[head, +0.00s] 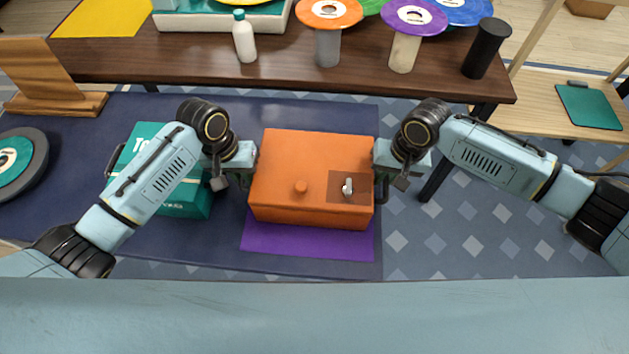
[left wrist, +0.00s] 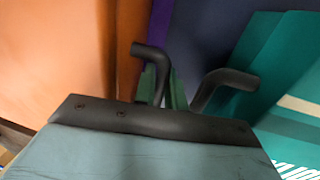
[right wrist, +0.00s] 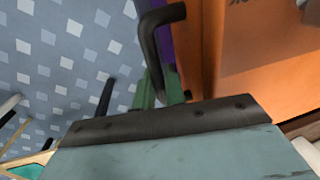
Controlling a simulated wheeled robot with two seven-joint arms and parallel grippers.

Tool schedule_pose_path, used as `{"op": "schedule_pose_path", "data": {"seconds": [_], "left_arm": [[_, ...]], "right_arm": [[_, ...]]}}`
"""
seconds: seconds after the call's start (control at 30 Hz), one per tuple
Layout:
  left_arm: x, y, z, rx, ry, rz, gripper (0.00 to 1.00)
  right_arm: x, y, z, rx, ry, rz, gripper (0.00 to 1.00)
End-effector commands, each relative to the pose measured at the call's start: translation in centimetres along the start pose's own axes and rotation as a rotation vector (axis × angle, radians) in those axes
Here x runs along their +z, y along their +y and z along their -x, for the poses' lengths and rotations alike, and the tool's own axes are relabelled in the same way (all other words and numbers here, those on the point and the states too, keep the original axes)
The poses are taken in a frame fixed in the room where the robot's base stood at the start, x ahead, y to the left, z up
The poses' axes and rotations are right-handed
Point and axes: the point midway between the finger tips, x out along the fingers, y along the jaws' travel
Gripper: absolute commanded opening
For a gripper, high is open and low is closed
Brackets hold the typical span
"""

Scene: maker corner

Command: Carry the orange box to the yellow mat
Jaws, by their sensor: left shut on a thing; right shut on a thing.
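The orange box (head: 310,165) is between my two grippers in the head view, with a knob and a small silver latch on it. It appears above the purple mat (head: 308,243); I cannot tell whether it touches it. My left gripper (head: 247,162) is shut on the box's left side, and my right gripper (head: 380,158) on its right side. The orange side also shows in the left wrist view (left wrist: 70,60) and the right wrist view (right wrist: 270,60). The yellow mat (head: 100,18) lies on the far left of the brown table.
The brown table (head: 290,68) stands ahead, with a white bottle (head: 244,38), a black cylinder (head: 486,48), colored discs on stands and a tray beside the yellow mat. A teal box (head: 180,200) sits left of the orange box. A wooden stand (head: 50,80) is further left.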

Motion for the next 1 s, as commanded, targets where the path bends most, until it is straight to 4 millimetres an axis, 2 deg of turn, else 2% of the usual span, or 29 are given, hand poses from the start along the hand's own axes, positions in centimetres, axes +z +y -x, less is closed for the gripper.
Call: {"op": "schedule_pose_path", "data": {"seconds": [0.67, 1.0], "left_arm": [[-0.1, 0.0, 0.3, -0.001, 0.004, 0.001, 0.0], [-0.1, 0.3, 2.2, -0.001, 0.003, 0.001, 0.0]], "right_arm": [[-0.2, 0.0, 0.3, 0.0, 0.003, -0.001, 0.0], [-0.1, -0.3, 2.2, 0.001, 0.003, -0.001, 0.0]]}}
